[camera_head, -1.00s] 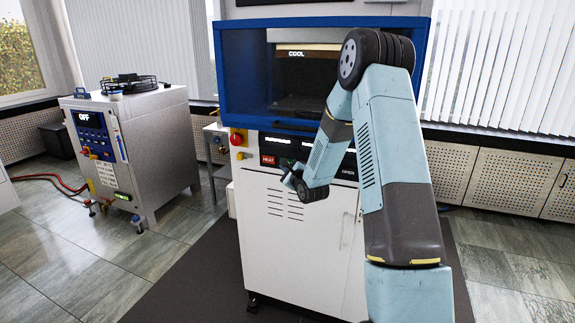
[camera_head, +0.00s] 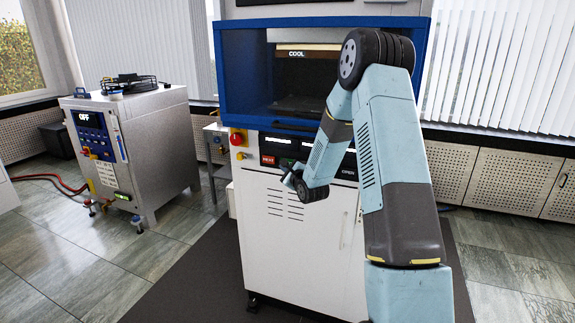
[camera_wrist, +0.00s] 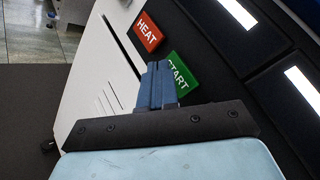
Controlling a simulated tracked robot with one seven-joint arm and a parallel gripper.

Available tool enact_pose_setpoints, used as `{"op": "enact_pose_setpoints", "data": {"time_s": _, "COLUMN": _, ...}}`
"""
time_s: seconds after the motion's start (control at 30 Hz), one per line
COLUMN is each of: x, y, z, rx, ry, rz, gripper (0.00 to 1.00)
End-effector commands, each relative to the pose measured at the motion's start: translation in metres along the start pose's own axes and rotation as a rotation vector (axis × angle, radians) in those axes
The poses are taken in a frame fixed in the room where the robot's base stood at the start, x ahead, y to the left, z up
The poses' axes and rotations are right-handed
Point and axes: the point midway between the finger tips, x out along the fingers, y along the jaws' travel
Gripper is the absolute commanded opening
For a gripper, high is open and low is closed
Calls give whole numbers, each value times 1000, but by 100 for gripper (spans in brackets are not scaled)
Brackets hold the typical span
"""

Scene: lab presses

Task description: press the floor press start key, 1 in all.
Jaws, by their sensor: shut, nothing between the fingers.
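The floor press (camera_head: 290,235) is a white cabinet with a blue-framed chamber on top, showing "COOL" inside. Its green START key (camera_wrist: 181,72) shows in the wrist view, on the dark panel below the red HEAT key (camera_wrist: 148,32). My gripper (camera_wrist: 157,66) is shut and empty. Its blue fingertips overlap the lower left part of the START key in the wrist view; I cannot tell whether they touch it. In the head view my gripper (camera_head: 288,176) is small, in front of the panel, and my arm hides part of the panel.
A red knob on yellow (camera_head: 237,138) sits left of the keys. White display strips (camera_wrist: 238,12) lie on the panel beside the keys. A grey unit reading "OFF" (camera_head: 150,140) stands at the left with a red hose (camera_head: 50,182). The tiled floor between is clear.

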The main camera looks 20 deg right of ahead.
Motion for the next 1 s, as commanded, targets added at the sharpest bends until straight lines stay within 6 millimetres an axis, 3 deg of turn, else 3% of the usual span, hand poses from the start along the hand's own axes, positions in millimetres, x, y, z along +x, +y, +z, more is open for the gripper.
{"op": "enact_pose_setpoints", "data": {"time_s": 1.0, "x": 6, "y": -6, "z": -4, "rx": 0, "ry": 0, "rz": 0, "gripper": 0}}
